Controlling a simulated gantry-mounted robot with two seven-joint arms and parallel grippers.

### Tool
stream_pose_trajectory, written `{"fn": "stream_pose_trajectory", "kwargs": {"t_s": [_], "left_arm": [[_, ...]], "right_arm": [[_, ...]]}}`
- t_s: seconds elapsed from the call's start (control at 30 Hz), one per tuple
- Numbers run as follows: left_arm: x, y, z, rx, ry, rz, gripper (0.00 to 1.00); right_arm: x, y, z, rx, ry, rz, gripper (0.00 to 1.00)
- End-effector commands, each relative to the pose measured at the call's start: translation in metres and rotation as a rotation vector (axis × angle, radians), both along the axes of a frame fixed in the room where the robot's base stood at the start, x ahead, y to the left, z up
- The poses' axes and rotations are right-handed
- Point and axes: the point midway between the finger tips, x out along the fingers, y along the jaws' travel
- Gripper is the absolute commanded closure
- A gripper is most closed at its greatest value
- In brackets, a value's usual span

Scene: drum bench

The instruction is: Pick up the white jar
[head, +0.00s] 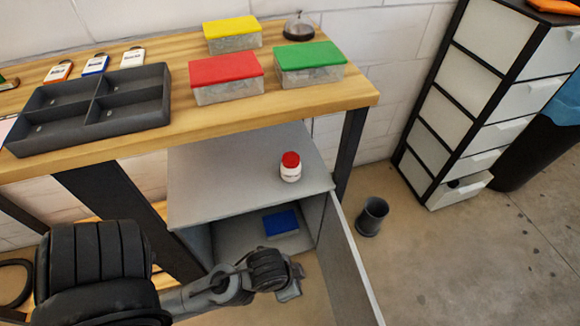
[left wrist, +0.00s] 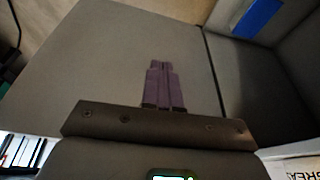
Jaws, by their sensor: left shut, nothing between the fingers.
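The white jar (head: 290,174) with a red lid stands upright on the grey top of the cabinet (head: 215,180) below the wooden bench. My left arm comes in from the lower left, with its left gripper (head: 290,290) in front of the cabinet opening, lower than the jar and apart from it. In the left wrist view the gripper's two fingers (left wrist: 163,75) are together with nothing between them. The jar does not show in the left wrist view. My right gripper is not in view.
The cabinet door (head: 352,265) stands open to the right, and a blue object (head: 281,223) lies inside. The bench edge (head: 250,118) overhangs the cabinet top, with a dark divided tray (head: 95,108) and lidded boxes above. A dark bin (head: 372,217) stands on the floor.

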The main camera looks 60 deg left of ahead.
Motion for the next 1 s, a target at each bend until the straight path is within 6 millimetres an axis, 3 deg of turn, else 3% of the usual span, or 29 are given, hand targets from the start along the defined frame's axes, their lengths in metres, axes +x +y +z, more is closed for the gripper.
{"fn": "stream_pose_trajectory", "kwargs": {"t_s": [0.37, 0.9, 1.0], "left_arm": [[0.0001, 0.0001, -0.0003, 0.000, 0.000, 0.000, 1.00], [-0.0001, 0.0022, -0.0010, 0.010, 0.002, -0.005, 0.20], [-0.0001, 0.0022, -0.0011, 0.010, 0.002, -0.005, 0.16]], "right_arm": [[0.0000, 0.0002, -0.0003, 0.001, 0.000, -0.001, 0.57], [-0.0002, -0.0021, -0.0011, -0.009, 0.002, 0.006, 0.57], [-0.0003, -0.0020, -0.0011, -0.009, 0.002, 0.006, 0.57]]}}
